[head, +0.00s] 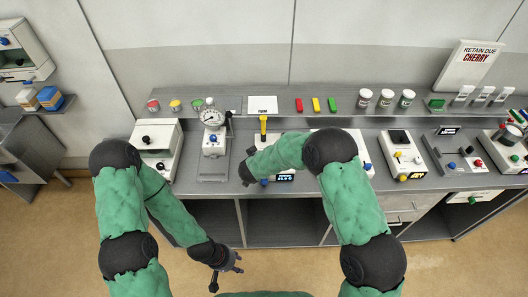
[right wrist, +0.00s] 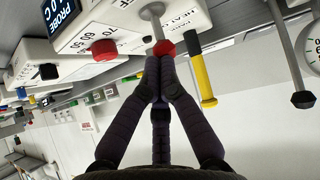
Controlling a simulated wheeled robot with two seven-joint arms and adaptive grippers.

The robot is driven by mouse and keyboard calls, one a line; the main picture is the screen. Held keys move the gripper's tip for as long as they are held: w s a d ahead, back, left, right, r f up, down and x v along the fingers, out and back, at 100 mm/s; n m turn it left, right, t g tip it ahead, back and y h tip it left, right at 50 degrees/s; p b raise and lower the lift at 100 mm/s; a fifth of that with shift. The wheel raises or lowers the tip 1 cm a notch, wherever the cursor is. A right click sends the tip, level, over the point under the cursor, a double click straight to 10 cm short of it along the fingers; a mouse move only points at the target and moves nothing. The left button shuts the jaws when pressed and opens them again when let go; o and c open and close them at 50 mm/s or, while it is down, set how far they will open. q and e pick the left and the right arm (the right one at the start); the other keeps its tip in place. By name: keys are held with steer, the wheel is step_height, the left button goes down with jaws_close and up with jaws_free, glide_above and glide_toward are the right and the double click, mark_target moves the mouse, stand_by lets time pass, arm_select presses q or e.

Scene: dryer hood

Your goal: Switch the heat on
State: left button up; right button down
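A white heater unit (head: 291,142) stands mid-bench, largely hidden behind my right arm in the head view. In the right wrist view, its face (right wrist: 130,14) carries a metal toggle lever with a red tip (right wrist: 164,47), beside partly legible lettering. My right gripper (right wrist: 162,60) has its fingers drawn together at the red tip, seemingly touching it; I cannot tell whether they grip it. In the head view the right gripper (head: 247,174) is at the front of the unit. My left gripper (head: 228,272) is open and empty, low in front of the bench.
A red knob (right wrist: 104,50) and a probe display (right wrist: 60,12) are near the lever. A yellow-handled rod (right wrist: 203,76) stands close beside the right fingers. A gauge stand (head: 213,140) is left of the unit, and a white switch box (head: 400,150) is right.

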steer(key=shift+w+r+g+p, duration=0.25)
steer(key=shift+w+g+p, duration=0.35)
steer(key=shift+p, duration=1.55)
steer(key=shift+w+p, duration=0.25)
steer(key=shift+p, duration=0.7)
steer(key=shift+f, duration=0.1)
steer(key=shift+r+p, duration=0.8)
steer(key=shift+r, duration=0.05)
